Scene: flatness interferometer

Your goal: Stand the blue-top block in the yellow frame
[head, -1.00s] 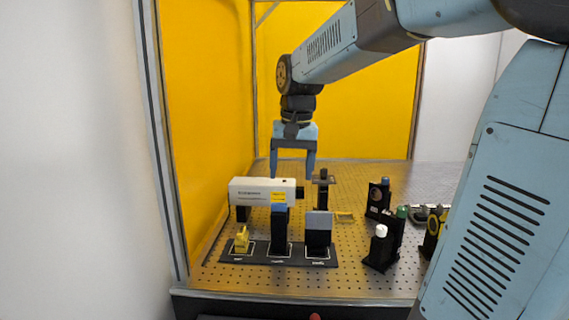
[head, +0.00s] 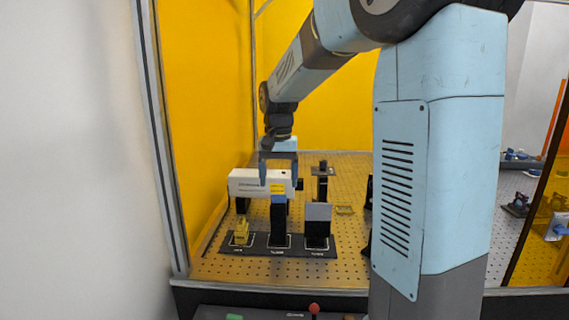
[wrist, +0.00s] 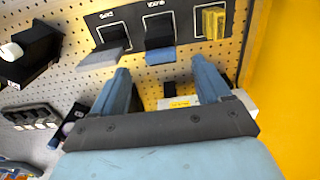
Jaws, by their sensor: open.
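The blue-top block (head: 279,222) is tall and black with a blue upper part. It stands upright in the middle outlined place of a black mat (head: 258,250). Its blue top shows between and beyond my fingertips in the wrist view (wrist: 160,60). My gripper (head: 278,180) is open and empty, pointing down above and behind the blue-top block. Its fingers (wrist: 161,72) are apart from the block.
A yellow block (head: 241,232) stands left on the mat and a grey-top block (head: 317,224) right. A white instrument box (head: 245,183) stands close behind them, near my fingers. A dark post (head: 322,183) stands behind the grey-top block. My arm hides much of the table's right.

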